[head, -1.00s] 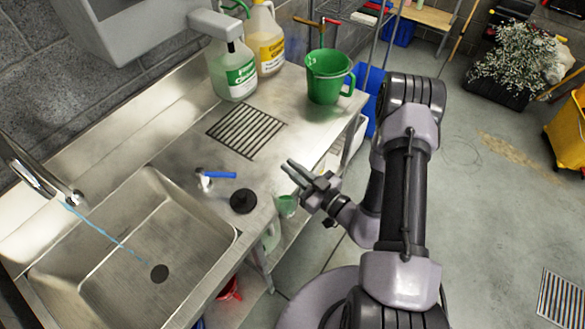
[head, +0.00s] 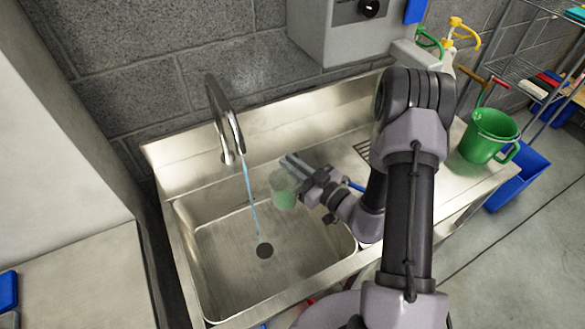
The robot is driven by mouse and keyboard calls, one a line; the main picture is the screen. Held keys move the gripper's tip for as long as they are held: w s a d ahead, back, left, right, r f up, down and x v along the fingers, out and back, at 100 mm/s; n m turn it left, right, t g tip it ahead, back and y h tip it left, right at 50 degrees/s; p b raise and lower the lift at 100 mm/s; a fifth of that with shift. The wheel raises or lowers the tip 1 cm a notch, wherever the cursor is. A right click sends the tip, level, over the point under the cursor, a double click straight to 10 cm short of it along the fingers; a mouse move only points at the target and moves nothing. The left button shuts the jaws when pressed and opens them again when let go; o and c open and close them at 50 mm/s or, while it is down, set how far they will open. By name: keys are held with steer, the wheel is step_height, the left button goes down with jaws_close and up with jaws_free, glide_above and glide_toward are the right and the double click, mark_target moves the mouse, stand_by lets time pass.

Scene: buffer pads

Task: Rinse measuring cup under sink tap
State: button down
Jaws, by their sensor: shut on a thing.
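The measuring cup (head: 283,190) is small, translucent and greenish. It is held over the right part of the sink basin. My gripper (head: 291,168) is shut on it, at its upper right side. The tap (head: 226,130) is a curved metal spout at the back of the sink (head: 206,243). A thin blue stream of water (head: 249,190) runs from it down to the dark drain (head: 264,250). The cup is to the right of the stream and apart from it in the picture. The inside of the cup is hard to make out.
A blue-handled tool (head: 356,186) lies on the counter, partly hidden behind my arm. A green jug (head: 488,136) stands at the counter's right end. A grey wall box (head: 350,35) hangs above the counter's back. The basin's left side is free.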

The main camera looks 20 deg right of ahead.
steer(key=w+a+p, duration=0.3)
steer(key=w+a, duration=0.3)
steer(key=a, duration=0.1)
steer(key=shift+a, duration=0.15)
stand_by(0.4)
steer(key=s+d+p, duration=0.1)
steer(key=s+d, duration=0.5)
steer(key=d, duration=0.1)
steer(key=shift+d, duration=0.2)
steer(key=s+a+p+v, duration=0.1)
steer(key=a+v, duration=0.1)
steer(key=v, duration=1.7)
steer(key=shift+s+a+p, duration=0.25)
steer(key=shift+s+p, duration=0.05)
steer(key=shift+p, duration=0.1)
